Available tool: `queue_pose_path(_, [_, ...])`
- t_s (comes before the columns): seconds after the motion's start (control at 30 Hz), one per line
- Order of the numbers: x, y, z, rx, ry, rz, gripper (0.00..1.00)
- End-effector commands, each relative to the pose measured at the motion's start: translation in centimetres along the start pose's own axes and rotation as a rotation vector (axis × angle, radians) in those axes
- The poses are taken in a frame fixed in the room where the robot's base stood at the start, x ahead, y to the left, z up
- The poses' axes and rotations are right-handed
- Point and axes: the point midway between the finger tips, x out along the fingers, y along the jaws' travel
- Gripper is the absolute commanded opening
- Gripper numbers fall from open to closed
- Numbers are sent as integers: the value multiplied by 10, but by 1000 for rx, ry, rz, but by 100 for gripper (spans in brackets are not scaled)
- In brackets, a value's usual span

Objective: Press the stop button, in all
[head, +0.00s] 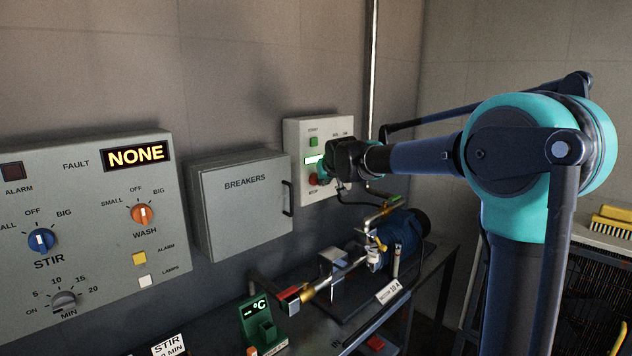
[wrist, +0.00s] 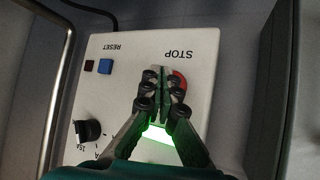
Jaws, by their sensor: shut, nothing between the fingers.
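The stop button is red and round and sits on a white control box on the wall. In the head view the red button (head: 313,179) shows at the left of my gripper (head: 325,172). In the wrist view the stop button (wrist: 180,79) is partly hidden behind the fingertips, beside the label STOP. My gripper (wrist: 163,78) is shut and empty, with its tips over or at the button. I cannot tell whether they touch it. The white box (head: 293,130) also carries a green button (head: 313,142) and a lit green display (wrist: 158,145).
The grey breakers box (head: 240,205) with a black handle stands left of the white box. A bench below holds a blue motor (head: 402,232) and pipework. In the wrist view a blue reset button (wrist: 105,67) and a black knob (wrist: 88,131) are on the white box.

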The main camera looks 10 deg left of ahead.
Motion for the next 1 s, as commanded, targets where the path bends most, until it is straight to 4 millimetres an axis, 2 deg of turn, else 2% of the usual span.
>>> queue_pose_path(1.0, [6,-4,-5,0,0,0,0])
